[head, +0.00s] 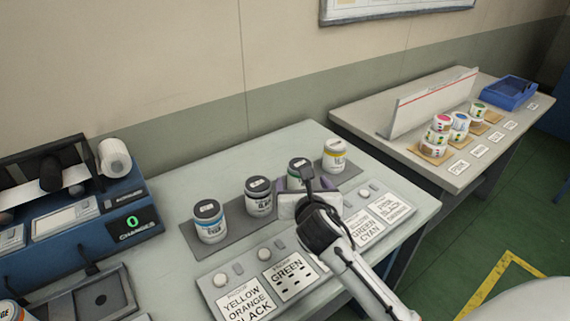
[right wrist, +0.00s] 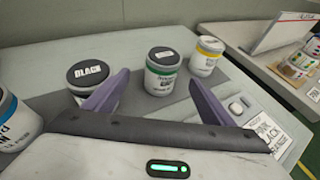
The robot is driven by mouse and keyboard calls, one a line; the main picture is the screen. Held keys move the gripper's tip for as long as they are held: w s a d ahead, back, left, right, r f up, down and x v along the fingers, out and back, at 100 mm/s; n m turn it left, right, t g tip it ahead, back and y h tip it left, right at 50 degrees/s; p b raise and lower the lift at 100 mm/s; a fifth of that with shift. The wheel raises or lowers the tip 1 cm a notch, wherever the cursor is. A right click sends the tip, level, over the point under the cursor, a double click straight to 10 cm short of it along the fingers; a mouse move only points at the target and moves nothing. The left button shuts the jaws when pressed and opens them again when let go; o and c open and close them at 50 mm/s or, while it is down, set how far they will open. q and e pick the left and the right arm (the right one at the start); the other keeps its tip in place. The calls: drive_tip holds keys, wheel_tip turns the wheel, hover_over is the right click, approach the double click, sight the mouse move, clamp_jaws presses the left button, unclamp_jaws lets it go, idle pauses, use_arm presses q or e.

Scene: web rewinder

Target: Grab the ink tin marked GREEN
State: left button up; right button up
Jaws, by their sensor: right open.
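The tin with the green band (head: 299,167) stands upright on a dark grey mat (head: 222,248), third in a row of tins; its label text is too small to read. In the right wrist view the green-banded tin (right wrist: 162,76) stands ahead, between my spread purple fingers. My right gripper (right wrist: 159,80) is open and empty, just short of this tin. In the head view the right gripper (head: 303,184) hides the tin's lower part. My left gripper is not in view.
A tin marked BLACK (head: 259,198) stands left of the green-banded one, close to the left finger. A blue-banded tin (head: 209,224) is further left; a yellow-banded tin (head: 334,155) is right. Label panels with knobs (head: 290,276) lie in front.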

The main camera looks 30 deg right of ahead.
drive_tip(key=x, duration=0.4)
drive_tip(key=shift+s+d+r, duration=0.1)
drive_tip(key=shift+d+r, duration=0.05)
drive_tip(key=b+x, duration=0.1)
drive_tip(key=x, duration=0.4)
drive_tip(key=shift+r, duration=0.1)
drive_tip(key=shift+w+d, duration=0.2)
drive_tip(key=shift+w, duration=0.1)
drive_tip(key=c, duration=1.4)
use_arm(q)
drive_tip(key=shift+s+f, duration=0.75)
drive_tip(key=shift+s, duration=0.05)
use_arm(e)
drive_tip(key=shift+c, duration=0.5)
